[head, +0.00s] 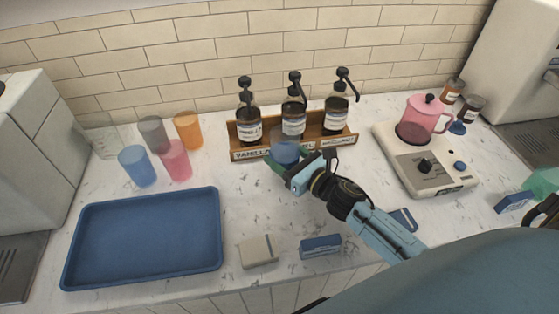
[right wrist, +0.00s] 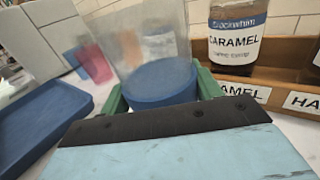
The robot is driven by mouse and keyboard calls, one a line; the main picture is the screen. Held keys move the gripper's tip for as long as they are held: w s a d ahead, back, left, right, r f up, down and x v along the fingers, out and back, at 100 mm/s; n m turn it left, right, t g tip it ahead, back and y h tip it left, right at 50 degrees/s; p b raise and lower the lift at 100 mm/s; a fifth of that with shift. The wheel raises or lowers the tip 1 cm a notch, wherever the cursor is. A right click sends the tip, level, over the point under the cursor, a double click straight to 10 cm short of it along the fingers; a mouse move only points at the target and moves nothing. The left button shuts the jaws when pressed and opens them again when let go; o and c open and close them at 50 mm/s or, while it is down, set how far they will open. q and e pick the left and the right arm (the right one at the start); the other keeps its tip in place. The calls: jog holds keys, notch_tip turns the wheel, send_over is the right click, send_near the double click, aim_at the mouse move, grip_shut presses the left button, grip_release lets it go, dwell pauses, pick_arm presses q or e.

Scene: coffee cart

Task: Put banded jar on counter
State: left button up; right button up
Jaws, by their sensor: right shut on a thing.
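The banded jar (head: 285,152) is clear with a broad blue band around its lower part. It is in front of the middle of the syrup rack in the head view, and it fills the middle of the right wrist view (right wrist: 160,85). My right gripper (head: 285,165) is shut on it, with its green fingers (right wrist: 205,82) on either side of the blue band. The jar looks nearly upright; whether its base touches the counter is hidden. The white marbled counter (head: 225,180) lies beneath. My left gripper is out of view.
A wooden rack (head: 240,154) of three pump bottles stands close behind the jar. Several coloured cups (head: 175,160) and a blue tray (head: 215,235) are at left. A beige block (head: 258,251) and blue block (head: 320,245) lie in front. A pink pot (head: 422,115) sits on a white appliance (head: 430,165) at right.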

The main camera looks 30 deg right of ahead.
aim_at(284, 164)
jog(key=shift+f+b, duration=0.9)
jog(key=shift+f, duration=0.45)
jog(key=shift+f, duration=0.1)
jog(key=o, duration=0.9)
jog(key=shift+f, duration=0.2)
jog(key=o, duration=0.5)
jog(key=shift+c, duration=0.2)
jog(key=shift+r, duration=0.15)
